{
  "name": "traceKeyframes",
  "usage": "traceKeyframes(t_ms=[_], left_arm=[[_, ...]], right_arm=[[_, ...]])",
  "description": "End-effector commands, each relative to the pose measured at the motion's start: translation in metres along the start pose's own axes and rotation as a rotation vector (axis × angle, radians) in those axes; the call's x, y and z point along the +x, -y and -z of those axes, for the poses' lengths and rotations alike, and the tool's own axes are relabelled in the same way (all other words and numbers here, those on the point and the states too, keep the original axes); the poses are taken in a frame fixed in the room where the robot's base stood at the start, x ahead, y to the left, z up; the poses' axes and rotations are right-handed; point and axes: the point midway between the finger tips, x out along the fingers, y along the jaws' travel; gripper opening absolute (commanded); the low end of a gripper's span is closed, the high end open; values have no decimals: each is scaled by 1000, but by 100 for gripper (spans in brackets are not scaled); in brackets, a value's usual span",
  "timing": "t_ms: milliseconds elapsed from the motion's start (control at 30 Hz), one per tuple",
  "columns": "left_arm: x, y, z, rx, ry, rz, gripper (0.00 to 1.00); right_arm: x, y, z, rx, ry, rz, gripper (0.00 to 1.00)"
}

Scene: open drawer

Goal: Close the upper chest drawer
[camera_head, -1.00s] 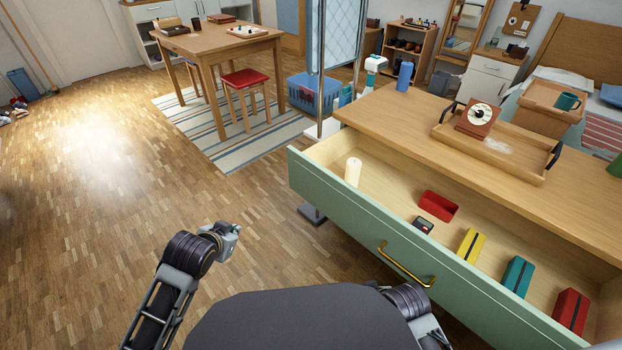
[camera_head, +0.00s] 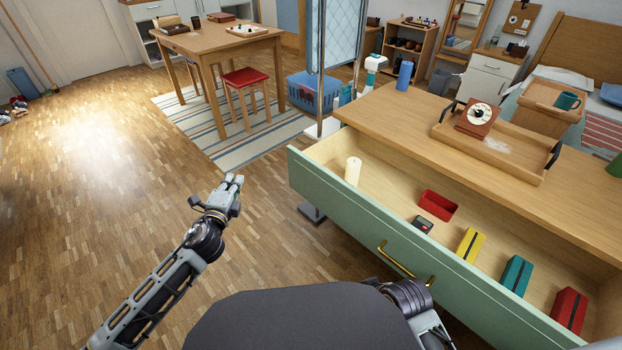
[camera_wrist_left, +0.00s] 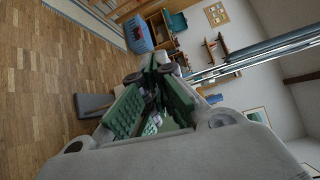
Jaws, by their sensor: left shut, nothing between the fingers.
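The upper chest drawer (camera_head: 350,210) stands pulled open in the head view, with a pale green front and a brass handle (camera_head: 405,264). Inside it are a cream candle (camera_head: 353,171), a red tray (camera_head: 438,205), a small dark device (camera_head: 423,224) and yellow, teal and red boxes. My left gripper (camera_head: 234,182) is shut and empty, left of the drawer front and apart from it. Its green-padded fingers (camera_wrist_left: 143,110) show in the left wrist view. Of my right arm only part shows at the bottom; its gripper is out of view.
The wooden chest top (camera_head: 420,120) carries a tray (camera_head: 500,148) with a dark-red clock-like object (camera_head: 477,118), and a blue cylinder (camera_head: 404,76). A folding screen (camera_head: 338,40) stands behind. The wooden floor (camera_head: 120,200) left of the drawer is clear.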

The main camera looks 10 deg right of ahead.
Motion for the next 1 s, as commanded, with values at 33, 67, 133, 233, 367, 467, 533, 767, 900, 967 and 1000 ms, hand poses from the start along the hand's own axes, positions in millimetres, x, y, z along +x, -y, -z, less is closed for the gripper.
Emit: traceKeyframes(t_ms=[33, 67, 133, 233, 367, 467, 533, 767, 900, 967, 1000], left_arm=[[1, -2, 7, 72, -30, 20, 0], [1, -2, 11, 116, -50, 34, 0], [1, -3, 22, 220, -94, 68, 0], [-1, -4, 38, 368, -157, 121, 0], [-5, -6, 58, 563, -235, 195, 0], [-10, -6, 73, 710, -292, 260, 0], [-15, -7, 84, 812, -332, 310, 0], [-35, -5, 120, 1110, -439, 490, 0], [-46, -4, 134, 1241, -474, 587, 0], [-49, -4, 137, 1285, -478, 618, 0], [-50, -4, 139, 1311, -477, 633, 0]], right_arm=[[0, 0, 0, 0, 2, -1, 67], [-1, 0, 0, 0, 3, -1, 67], [-1, 0, -1, 0, 6, -2, 67], [-2, -1, -2, -1, 10, -3, 67], [-2, -1, -3, -1, 17, -5, 67], [-3, -1, -4, -1, 22, -6, 67], [-3, -1, -5, -1, 26, -7, 67], [-3, -2, -7, -1, 37, -9, 67], [-3, -2, -9, -1, 43, -9, 67], [-3, -2, -9, -1, 45, -9, 67], [-3, -2, -9, -1, 46, -9, 67]])
